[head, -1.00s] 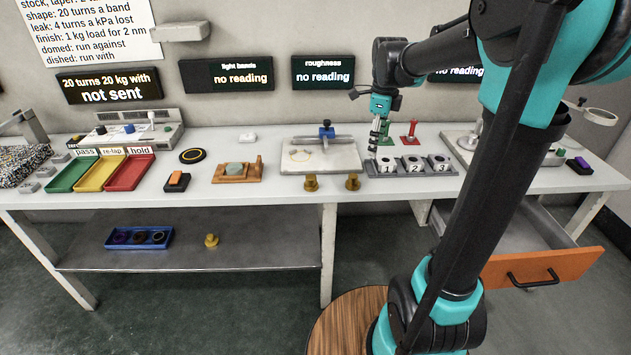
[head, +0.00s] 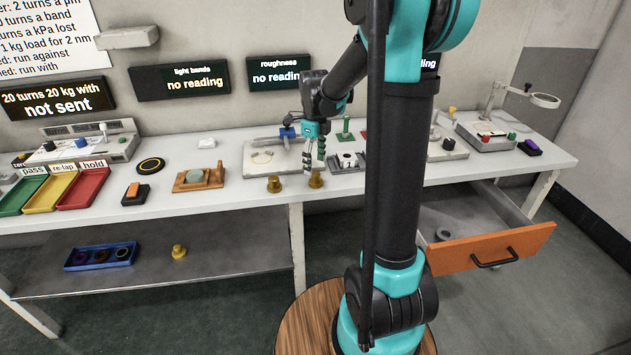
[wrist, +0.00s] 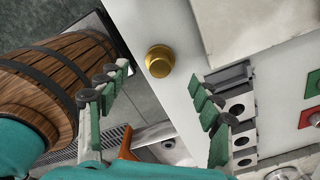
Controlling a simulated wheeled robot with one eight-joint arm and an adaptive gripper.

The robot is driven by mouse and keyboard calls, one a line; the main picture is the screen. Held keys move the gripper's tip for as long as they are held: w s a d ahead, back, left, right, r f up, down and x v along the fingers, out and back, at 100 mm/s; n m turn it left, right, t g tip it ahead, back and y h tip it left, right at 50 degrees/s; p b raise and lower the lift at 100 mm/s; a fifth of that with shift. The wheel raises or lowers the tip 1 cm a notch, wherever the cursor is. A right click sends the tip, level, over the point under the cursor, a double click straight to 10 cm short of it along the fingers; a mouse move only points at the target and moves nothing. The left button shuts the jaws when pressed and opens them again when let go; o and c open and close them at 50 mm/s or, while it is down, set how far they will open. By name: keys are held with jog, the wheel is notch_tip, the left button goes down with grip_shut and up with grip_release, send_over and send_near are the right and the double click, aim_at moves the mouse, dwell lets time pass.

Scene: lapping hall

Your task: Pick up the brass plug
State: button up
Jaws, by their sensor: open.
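Two brass plugs stand upright near the front edge of the bench, a left one (head: 274,185) and a right one (head: 315,181). A third brass piece (head: 179,251) sits on the lower shelf. My gripper (head: 314,165) points down, open and empty, just above the right plug, with its fingers partly in front of it. In the wrist view one brass plug (wrist: 159,62) shows round from above, slightly beyond the gap between the spread green-padded fingertips (wrist: 160,83). The fingers appear clear of it.
A plate with a blue-knobbed fixture (head: 262,160) stands behind the plugs. The numbered block (head: 345,163) is close on the right, partly hidden by my arm. An orange-fronted drawer (head: 500,243) hangs open below. Bench left of the plugs is clear up to a wooden holder (head: 190,183).

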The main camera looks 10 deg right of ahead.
aim_at(316, 173)
jog(key=shift+s+d+f, duration=0.1)
jog(key=shift+d+f, duration=0.05)
jog(key=shift+f, duration=2.7)
jog(key=shift+c, duration=0.2)
grip_shut()
